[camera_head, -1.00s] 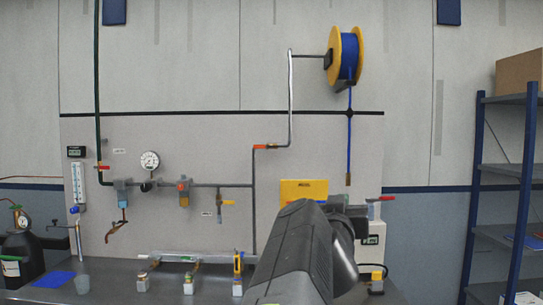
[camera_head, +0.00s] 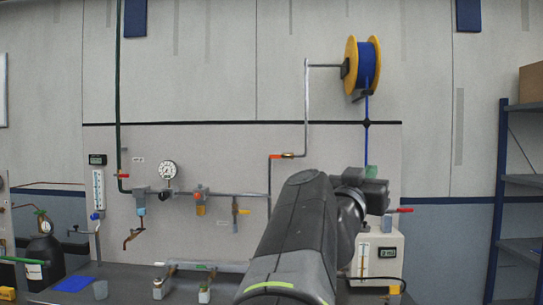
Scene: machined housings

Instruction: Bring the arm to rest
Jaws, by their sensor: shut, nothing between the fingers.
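My arm (camera_head: 295,235) rises from the bottom edge and bends over at an elbow in front of the wall panel. My gripper (camera_head: 368,190) is at its far end, in front of the panel and below the hanging blue hose (camera_head: 366,120). It is small and dark here, and its fingers are hard to make out. It appears shut, with nothing seen held. A small green patch shows just above it; I cannot tell what it belongs to.
A white box with a display (camera_head: 377,255) and a red-handled valve (camera_head: 398,211) stand close behind the gripper. Pipes and a gauge (camera_head: 168,170) are on the panel. Small fittings (camera_head: 204,294) stand on the bench at left. Blue shelving (camera_head: 503,200) is at right.

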